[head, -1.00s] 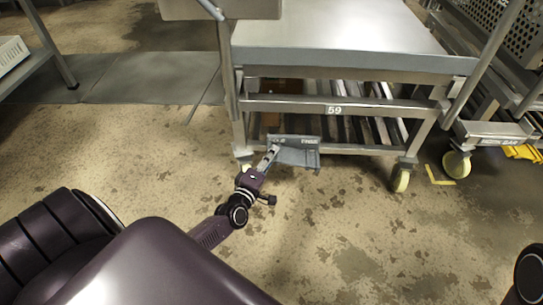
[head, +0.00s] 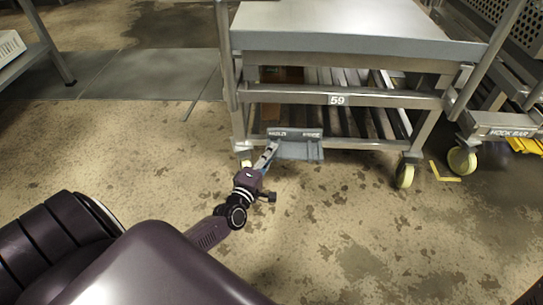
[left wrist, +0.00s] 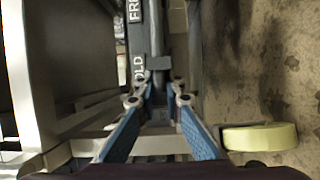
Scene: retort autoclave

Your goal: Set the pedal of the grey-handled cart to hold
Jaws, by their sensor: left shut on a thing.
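The cart (head: 395,98) marked 59 stands at the top middle of the head view; its handle's colour does not show. Its grey pedal (head: 302,151) sits low on the near side, under a bar lettered with two words, the right one seemingly FREE. In the left wrist view the pedal (left wrist: 158,62) is a dark part between my fingertips, beside labels reading FR and OLD, both cut off. My left gripper (head: 268,155) reaches the pedal's left end and is shut on it. Its blue-padded fingers (left wrist: 158,95) show close up. My right gripper is not in view.
Yellowish caster wheels (head: 405,175) stand under the cart; one shows close right of my fingers (left wrist: 260,137). Another cart (head: 500,125), lettered HOOK BAR, stands at the right. A rack (head: 50,50) is at the far left. The stained floor in front is clear.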

